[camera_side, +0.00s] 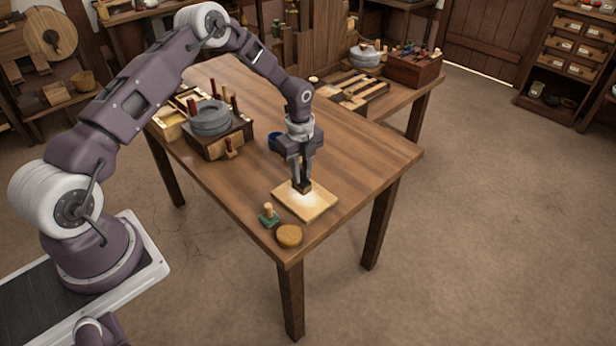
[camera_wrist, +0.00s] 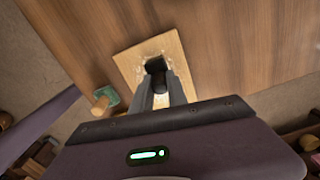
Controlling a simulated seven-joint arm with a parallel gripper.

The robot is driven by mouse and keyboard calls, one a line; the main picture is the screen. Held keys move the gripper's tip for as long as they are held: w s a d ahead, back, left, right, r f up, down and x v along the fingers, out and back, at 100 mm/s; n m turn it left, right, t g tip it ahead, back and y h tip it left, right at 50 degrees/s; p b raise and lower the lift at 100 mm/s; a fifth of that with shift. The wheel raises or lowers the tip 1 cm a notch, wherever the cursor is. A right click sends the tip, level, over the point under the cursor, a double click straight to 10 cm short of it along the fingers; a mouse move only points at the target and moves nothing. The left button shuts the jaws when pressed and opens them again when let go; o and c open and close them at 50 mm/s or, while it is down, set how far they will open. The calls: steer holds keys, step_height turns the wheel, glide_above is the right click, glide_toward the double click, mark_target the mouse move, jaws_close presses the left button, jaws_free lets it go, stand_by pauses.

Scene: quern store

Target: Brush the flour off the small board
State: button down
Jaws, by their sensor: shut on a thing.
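The small board (camera_side: 318,208) is a pale square near the front corner of the table in the side view. White flour (camera_side: 306,199) lies in a patch around its middle. In the wrist view the board (camera_wrist: 128,66) shows whitish traces near the brush. My gripper (camera_side: 301,178) points down over the board and is shut on a dark brush (camera_side: 302,187). In the wrist view my gripper (camera_wrist: 160,90) holds the dark brush (camera_wrist: 155,66) over the board's middle. The brush's lower end appears at the board's surface; I cannot tell how firmly it touches.
A green block with a wooden knob (camera_side: 268,216) and a round tan item (camera_side: 289,236) stand left of and in front of the board. A grey quern (camera_side: 210,118) stands farther back left. The table's right side is clear.

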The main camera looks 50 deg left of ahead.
steer(key=shift+a, duration=1.95)
steer(key=shift+s+d, duration=0.1)
steer(key=shift+s, duration=0.45)
steer(key=shift+d, duration=5.7)
steer(key=shift+s, duration=0.25)
steer(key=shift+s+a, duration=0.15)
steer(key=shift+s, duration=0.1)
steer(key=shift+a, duration=5.6)
step_height(320, 180, up, 8)
steer(key=shift+r, duration=0.1)
